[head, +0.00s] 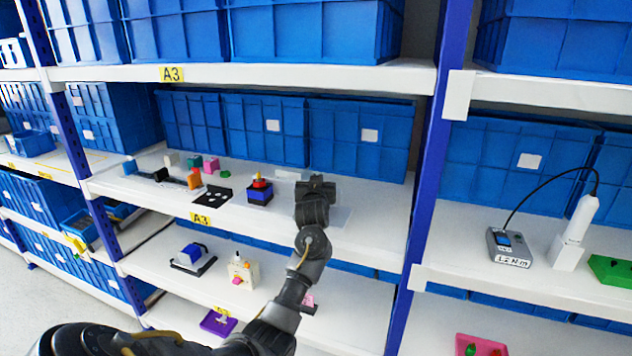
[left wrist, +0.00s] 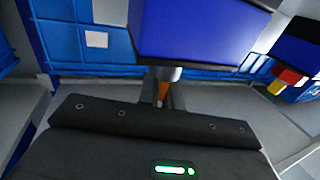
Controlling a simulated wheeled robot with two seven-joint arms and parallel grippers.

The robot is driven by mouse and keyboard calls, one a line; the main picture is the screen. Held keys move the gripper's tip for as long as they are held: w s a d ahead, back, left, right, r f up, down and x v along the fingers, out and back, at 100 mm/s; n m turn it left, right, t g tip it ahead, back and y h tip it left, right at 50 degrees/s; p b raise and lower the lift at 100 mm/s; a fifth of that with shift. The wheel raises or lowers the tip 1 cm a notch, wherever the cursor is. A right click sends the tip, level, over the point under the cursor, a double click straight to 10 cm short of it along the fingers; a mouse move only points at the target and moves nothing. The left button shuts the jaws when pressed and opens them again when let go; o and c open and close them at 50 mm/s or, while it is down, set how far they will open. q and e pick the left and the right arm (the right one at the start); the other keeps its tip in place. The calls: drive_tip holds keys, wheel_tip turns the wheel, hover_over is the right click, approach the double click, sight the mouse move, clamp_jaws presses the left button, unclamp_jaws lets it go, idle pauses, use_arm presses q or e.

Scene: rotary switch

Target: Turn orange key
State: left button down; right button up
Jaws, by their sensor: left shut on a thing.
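The orange key (left wrist: 163,91) shows in the left wrist view as a small orange piece at a silver round fitting on a blue box (left wrist: 195,28). My left gripper (left wrist: 163,99) is shut on it, with the key between its dark fingers. In the head view my left gripper (head: 315,186) is over the middle shelf; the key and most of the box are hidden behind it there. My right gripper is in neither view. The key's turn angle cannot be told.
A dark blue box with a red and yellow top (head: 260,192) stands just left of my gripper. A black plate with holes (head: 212,194) and several small blocks lie further left. Blue bins (head: 360,135) line the back; a blue upright post (head: 428,150) stands to the right.

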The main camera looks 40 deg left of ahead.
use_arm(q)
drive_tip(key=m+t+h, duration=0.1)
drive_tip(key=m+h, duration=0.1)
drive_tip(key=shift+t+h+b, duration=0.3)
drive_tip(key=shift+h, duration=0.1)
drive_tip(key=shift+w+d+m+t+h, duration=0.15)
drive_tip(key=shift+m+t+h, duration=0.15)
drive_tip(key=shift+m+h, duration=0.3)
drive_tip(key=shift+r+h, duration=0.15)
drive_tip(key=shift+h, duration=0.25)
drive_tip(key=c, duration=1.6)
unclamp_jaws()
drive_tip(key=b+v, duration=0.2)
drive_tip(key=v, duration=0.8)
drive_tip(key=shift+s+d, duration=0.2)
drive_tip(key=shift+s, duration=0.15)
drive_tip(key=shift+f, duration=0.3)
